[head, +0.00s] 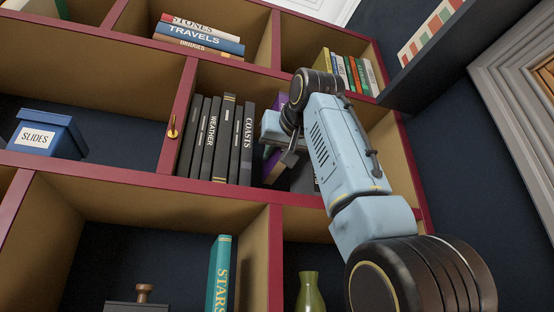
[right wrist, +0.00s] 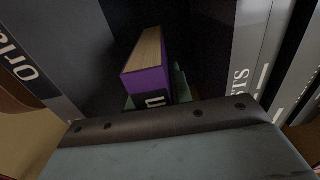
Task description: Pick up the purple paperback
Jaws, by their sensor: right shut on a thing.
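The purple paperback (head: 279,101) stands in the middle shelf compartment, right of the row of dark books, mostly hidden behind my right arm in the head view. In the right wrist view the purple paperback (right wrist: 148,84) shows its purple spine and cream page edges between grey neighbours. My right gripper (head: 284,158) reaches into the compartment and is shut on the paperback. The fingers' contact is largely hidden by the wrist and gripper body. My left gripper is not in view.
Dark books (head: 216,140), including WEATHER and COASTS, stand close on the left. A blue SLIDES box (head: 48,134) sits in the left compartment. Below are a teal STARS book (head: 218,270) and a green vase (head: 310,292). Red shelf edges border the compartment.

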